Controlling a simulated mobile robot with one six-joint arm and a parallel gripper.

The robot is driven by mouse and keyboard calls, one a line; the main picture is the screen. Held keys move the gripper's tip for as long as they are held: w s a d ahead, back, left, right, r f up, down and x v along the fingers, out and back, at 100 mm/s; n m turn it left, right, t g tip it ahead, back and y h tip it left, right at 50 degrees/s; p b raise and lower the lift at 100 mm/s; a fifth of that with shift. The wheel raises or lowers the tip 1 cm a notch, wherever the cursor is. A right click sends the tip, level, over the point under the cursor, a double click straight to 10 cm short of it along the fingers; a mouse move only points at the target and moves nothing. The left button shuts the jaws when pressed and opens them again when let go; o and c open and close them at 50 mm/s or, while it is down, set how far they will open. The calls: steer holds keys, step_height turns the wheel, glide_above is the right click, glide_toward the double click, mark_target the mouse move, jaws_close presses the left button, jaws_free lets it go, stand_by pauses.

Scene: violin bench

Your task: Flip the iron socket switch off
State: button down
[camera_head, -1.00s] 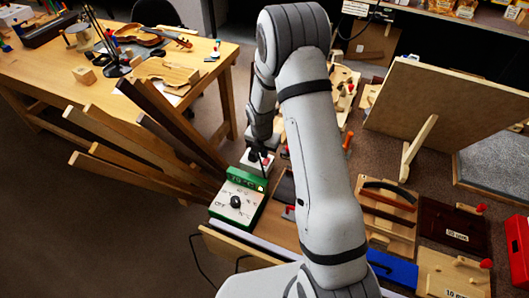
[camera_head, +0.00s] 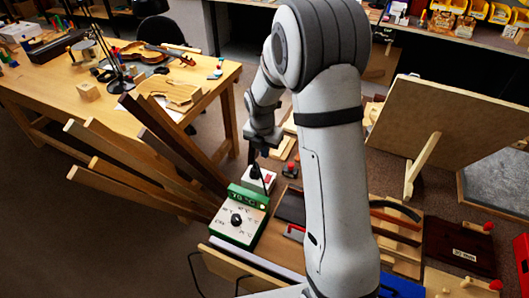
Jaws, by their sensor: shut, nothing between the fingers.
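A small white box with a red part (camera_head: 268,178), seemingly the iron socket switch, stands just behind the green and white control unit (camera_head: 238,218). The unit has a black dial and a lit display reading about 70 °C. My gripper (camera_head: 262,168) is shut and empty, pointing down at the white box. Its dark fingers hide part of the box. I cannot tell whether they touch it, or which way the switch is set.
Long wooden strips (camera_head: 130,175) fan out left of the unit. A table with a violin (camera_head: 150,50) stands at the back left. A leaning board (camera_head: 455,115), wooden fixtures and a dark red box (camera_head: 460,240) lie to the right.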

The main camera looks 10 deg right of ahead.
steer(key=s+d+r+m+t, duration=0.1)
steer(key=s+r+m, duration=0.8)
steer(key=s+m, duration=0.4)
steer(key=s+d+r+m+t, duration=0.1)
steer(key=s+r+m, duration=0.8)
steer(key=s+m, duration=0.4)
steer(key=m, duration=0.2)
steer(key=shift+s+r+m+y, duration=0.25)
steer(key=shift+r+m+y, duration=0.1)
steer(key=shift+m+y, duration=0.05)
steer(key=shift+d, duration=0.1)
